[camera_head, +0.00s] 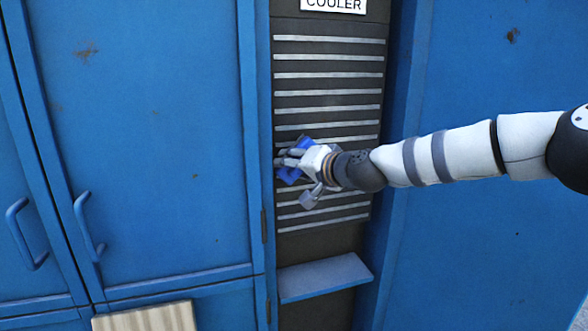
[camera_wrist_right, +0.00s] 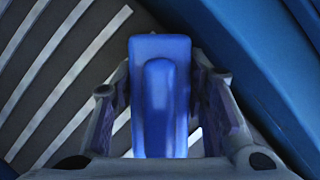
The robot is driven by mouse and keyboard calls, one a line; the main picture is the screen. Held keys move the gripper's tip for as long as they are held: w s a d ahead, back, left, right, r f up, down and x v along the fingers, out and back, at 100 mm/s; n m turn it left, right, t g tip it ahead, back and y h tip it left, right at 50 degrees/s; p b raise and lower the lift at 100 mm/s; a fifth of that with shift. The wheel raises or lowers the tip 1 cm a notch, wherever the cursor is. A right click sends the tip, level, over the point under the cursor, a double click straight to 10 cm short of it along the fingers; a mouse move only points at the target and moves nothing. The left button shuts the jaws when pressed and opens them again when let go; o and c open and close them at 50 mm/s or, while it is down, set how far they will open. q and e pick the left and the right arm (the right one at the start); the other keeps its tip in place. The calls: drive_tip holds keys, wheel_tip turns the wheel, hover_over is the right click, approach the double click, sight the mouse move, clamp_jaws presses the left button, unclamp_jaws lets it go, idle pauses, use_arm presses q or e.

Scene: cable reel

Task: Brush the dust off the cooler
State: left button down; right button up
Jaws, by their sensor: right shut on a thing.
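The cooler (camera_head: 328,127) is a tall dark panel with several pale horizontal slats, under a white sign reading COOLER (camera_head: 334,4). My right gripper (camera_head: 290,162) is in front of its lower slats, shut on a blue brush (camera_head: 289,175). In the right wrist view the blue brush (camera_wrist_right: 160,100) sits between the two fingers, with slats behind it. Its bristles are hidden, and I cannot tell whether it touches the slats. I cannot make out any dust on the slats. My left gripper is not in view.
A blue ledge (camera_head: 325,277) sticks out below the slats. Blue cabinet doors (camera_head: 150,130) with handles (camera_head: 88,228) stand on the left, and a blue panel (camera_head: 480,230) on the right. A ribbed beige object (camera_head: 145,317) shows at the bottom left.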

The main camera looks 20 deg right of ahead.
drive_tip(key=shift+w, duration=0.25)
